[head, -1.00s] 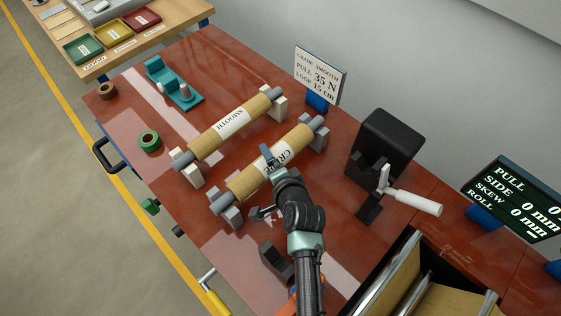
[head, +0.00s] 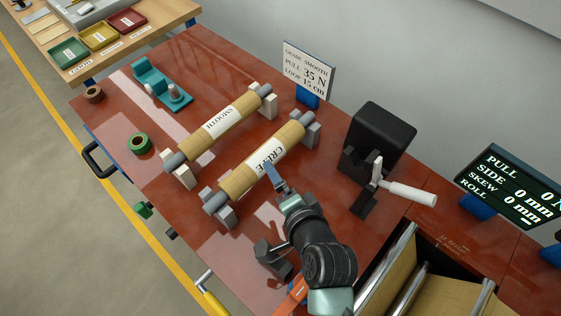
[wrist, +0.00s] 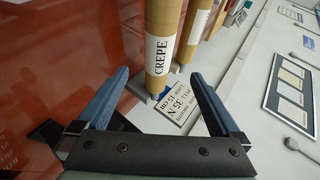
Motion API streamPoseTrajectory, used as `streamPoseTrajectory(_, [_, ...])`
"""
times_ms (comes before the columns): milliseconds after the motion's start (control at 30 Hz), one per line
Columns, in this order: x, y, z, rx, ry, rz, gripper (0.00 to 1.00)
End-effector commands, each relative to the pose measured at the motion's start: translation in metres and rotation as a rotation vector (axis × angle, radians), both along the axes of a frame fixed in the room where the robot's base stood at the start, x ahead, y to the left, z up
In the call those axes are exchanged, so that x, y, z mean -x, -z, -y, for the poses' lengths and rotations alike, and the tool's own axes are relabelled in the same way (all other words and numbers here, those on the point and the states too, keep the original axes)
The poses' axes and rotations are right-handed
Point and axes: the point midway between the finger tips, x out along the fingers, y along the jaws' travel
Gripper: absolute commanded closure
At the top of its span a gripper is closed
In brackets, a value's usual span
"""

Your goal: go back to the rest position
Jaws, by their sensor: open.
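My gripper (head: 273,178) is over the red table (head: 225,262), just in front of the roll labelled CREPE (head: 246,181). In the wrist view its two blue fingers (wrist: 158,108) are spread wide with nothing between them. The CREPE roll also shows in the wrist view (wrist: 158,75), beyond the fingers. It rests on grey stands. The roll labelled SMOOTH (head: 197,144) lies parallel behind it on pale stands. I cannot tell the exact gap between the fingertips and the CREPE roll.
A sign reading 35 N (head: 306,75) stands at the back. A black device with a white-handled lever (head: 408,193) is on the right, near a display (head: 515,190). Green tape (head: 139,144) and a teal fixture (head: 160,85) sit at the left. A box with rollers is at the front right.

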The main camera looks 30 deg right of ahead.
Motion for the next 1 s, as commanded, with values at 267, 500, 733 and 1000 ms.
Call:
streamPoseTrajectory(267, [0.000, 0.000, 0.000, 0.000, 0.000, 0.000, 0.00])
streamPoseTrajectory(500, [0.000, 0.000, 0.000, 0.000, 0.000, 0.000, 0.00])
streamPoseTrajectory(733, [-0.041, -0.064, -0.003, 0.169, -0.078, 0.117, 0.00])
streamPoseTrajectory(1000, [-0.104, -0.256, -0.039, 0.647, -0.200, 0.449, 0.00])
